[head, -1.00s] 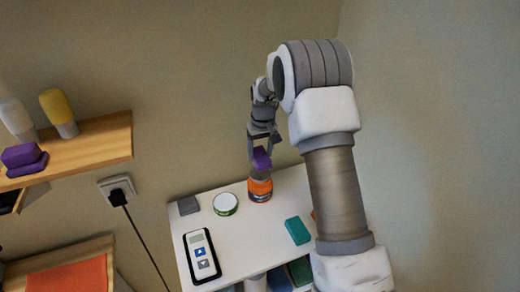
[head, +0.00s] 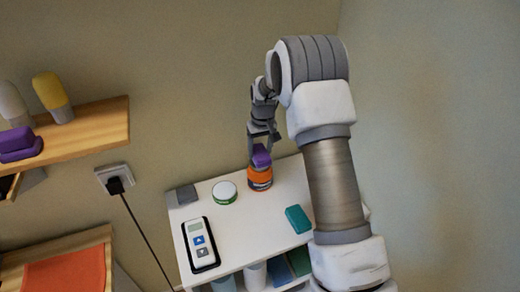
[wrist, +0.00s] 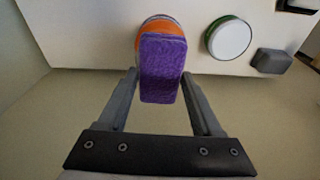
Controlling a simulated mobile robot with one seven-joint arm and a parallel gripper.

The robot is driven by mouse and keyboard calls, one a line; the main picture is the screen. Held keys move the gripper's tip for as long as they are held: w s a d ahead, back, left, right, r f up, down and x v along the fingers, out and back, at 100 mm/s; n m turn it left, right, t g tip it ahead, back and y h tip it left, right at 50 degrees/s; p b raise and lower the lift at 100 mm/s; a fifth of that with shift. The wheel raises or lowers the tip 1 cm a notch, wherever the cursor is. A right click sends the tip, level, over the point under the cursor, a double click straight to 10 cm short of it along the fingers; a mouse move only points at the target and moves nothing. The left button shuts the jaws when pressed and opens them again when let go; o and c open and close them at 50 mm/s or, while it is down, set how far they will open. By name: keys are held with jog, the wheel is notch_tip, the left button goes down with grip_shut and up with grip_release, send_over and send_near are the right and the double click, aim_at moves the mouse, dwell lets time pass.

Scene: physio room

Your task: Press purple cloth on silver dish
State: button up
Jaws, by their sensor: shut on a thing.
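A purple block-like cloth (head: 261,156) is between the fingers of my gripper (head: 262,145). It also shows in the wrist view (wrist: 162,75), held between the two fingers. Directly below it stands an orange jar (head: 260,180) with a grey rim, on the white table top. The cloth overlaps the jar's top; whether they touch is hard to tell. In the wrist view the cloth hides part of the orange jar (wrist: 155,27). I cannot clearly make out a separate silver dish.
A round white-topped, green-sided tin (head: 224,192) stands left of the jar. A grey block (head: 187,194), a black-framed white device (head: 201,246) and a teal block (head: 298,219) lie on the table (head: 250,228). A wooden shelf (head: 90,130) holds bottles and another purple item.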

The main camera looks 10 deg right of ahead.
aim_at(260, 152)
jog(key=shift+s+f+b, duration=0.1)
jog(key=shift+f+b, duration=0.8)
jog(key=shift+f, duration=0.2)
dwell(2.1)
jog(key=shift+r, duration=0.1)
jog(key=shift+r+p, duration=1.95)
jog(key=shift+r, duration=1.55)
